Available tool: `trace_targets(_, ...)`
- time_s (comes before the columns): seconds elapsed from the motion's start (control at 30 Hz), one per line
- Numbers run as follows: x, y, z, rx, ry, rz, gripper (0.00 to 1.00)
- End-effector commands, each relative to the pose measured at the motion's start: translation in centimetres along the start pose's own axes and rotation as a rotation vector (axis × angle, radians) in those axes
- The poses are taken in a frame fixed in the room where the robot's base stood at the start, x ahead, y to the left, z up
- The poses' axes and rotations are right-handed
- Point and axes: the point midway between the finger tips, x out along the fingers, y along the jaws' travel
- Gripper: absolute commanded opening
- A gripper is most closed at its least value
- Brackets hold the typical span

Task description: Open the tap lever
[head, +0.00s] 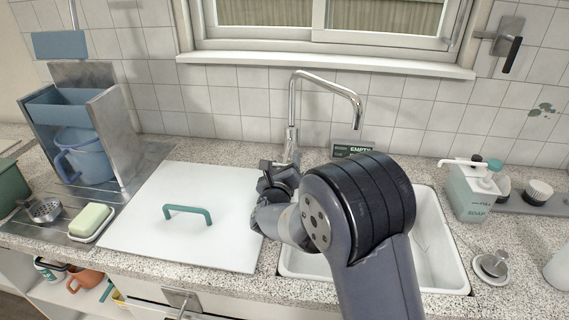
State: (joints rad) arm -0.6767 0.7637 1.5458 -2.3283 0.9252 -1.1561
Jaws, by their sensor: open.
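The chrome tap (292,112) stands behind the sink, with a tall curved spout that bends down to the right over the basin. Its lever cannot be made out clearly; my gripper and wrist are close to the tap's base. My gripper (271,167) is at the left of the tap's foot, above the right edge of the white board. It is small and dark in this view, and its fingers are open. I cannot tell whether it touches the tap. My arm hides part of the sink (440,260).
A white board with a green handle (187,211) lies left of the sink. A small display reading "EMPTY" (352,148) stands behind the sink. A soap dispenser (470,190) and a metal plug (492,265) are on the right. A soap dish (91,222) and a metal rack (110,130) are on the left.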

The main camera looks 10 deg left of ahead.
Motion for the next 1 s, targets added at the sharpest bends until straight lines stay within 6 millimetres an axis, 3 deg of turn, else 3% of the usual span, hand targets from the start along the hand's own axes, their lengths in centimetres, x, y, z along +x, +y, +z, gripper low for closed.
trace_targets(0.07, 0.0, 0.0, 0.0, 0.0, 0.0, 0.0, 0.58)
trace_targets(0.67, -0.1, 0.0, 0.0, 0.004, 0.002, 0.001, 0.09)
trace_targets(1.0, 0.0, -1.0, 1.4, 0.008, 0.066, 0.041, 0.08)
